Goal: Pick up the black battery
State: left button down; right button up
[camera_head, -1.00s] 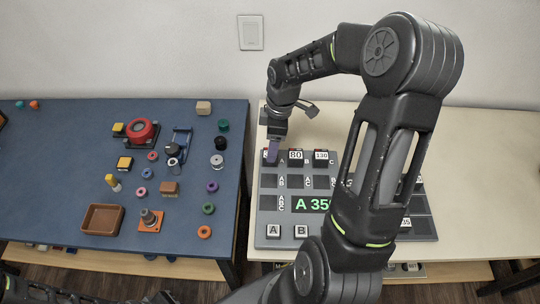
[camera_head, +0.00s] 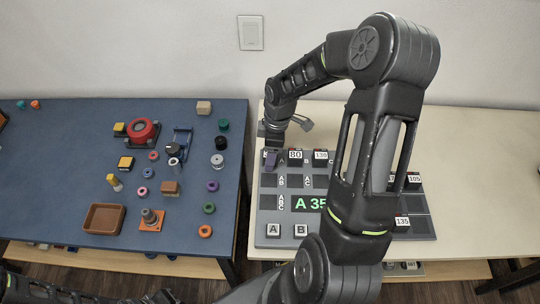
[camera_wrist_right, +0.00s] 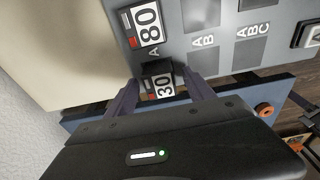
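Black blocks with white number labels, which look like the batteries, sit on a grey board (camera_head: 262,215). One block (camera_wrist_right: 158,80), its label reading 30 in the wrist view, is at the board's top-left corner. My right gripper (camera_wrist_right: 160,98) is open, with a purple finger on each side of this block and a gap visible beside it. In the head view the right gripper (camera_head: 271,159) largely hides that block. Block 80 (camera_head: 295,157) and block 130 (camera_head: 320,157) stand beside it to the right. My left gripper is not in view.
My right arm covers the board's middle. Blocks 105 (camera_head: 414,181) and 135 (camera_head: 402,222) sit on its right side. The board's display (camera_head: 310,203) is lit green. A blue table (camera_head: 50,180) with several small parts stands left, past a gap. The cream table's right side is clear.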

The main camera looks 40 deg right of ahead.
grip_shut()
dwell(0.5)
jog(key=shift+r, duration=0.1)
notch_tip(320, 180, up, 10)
jog(key=shift+f+b, duration=0.1)
jog(key=shift+b, duration=0.4)
dwell(0.5)
jog(key=shift+w+a, duration=0.35)
jog(key=shift+a, duration=0.1)
jog(key=w+a+m, duration=0.4)
jog(key=a+m, duration=0.1)
jog(key=a, duration=0.3)
jog(key=w+a+m+h, duration=0.1)
jog(key=w+a+m, duration=0.3)
jog(key=a, duration=0.4)
jog(key=shift+w+r+m+t, duration=0.25)
jog(key=shift+r+m+t, duration=0.05)
jog(key=shift+r+m, duration=0.2)
